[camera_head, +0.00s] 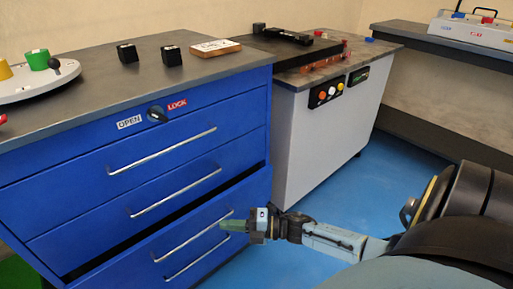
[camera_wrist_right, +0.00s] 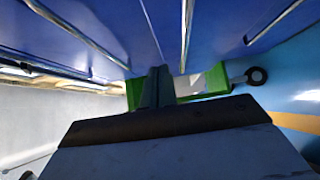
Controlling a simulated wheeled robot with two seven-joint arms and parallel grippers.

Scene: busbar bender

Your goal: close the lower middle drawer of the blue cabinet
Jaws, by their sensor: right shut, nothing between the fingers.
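The blue cabinet (camera_head: 105,150) stands at the left in the head view. Its lower middle drawer (camera_head: 150,250) is pulled out a little, with a dark gap above its front. Its bar handle (camera_head: 190,237) runs across that front. In the wrist view the gripper (camera_wrist_right: 175,92) is close to the blue fronts and metal handles. My left gripper is out of view.
The cabinet's upper drawers look closed; a lock knob (camera_head: 157,114) sits between OPEN and LOCK labels. A grey machine cabinet (camera_head: 300,140) with buttons stands to the right. Blue floor (camera_head: 390,165) is free beyond my right arm. A grey bench (camera_head: 450,90) stands at the far right.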

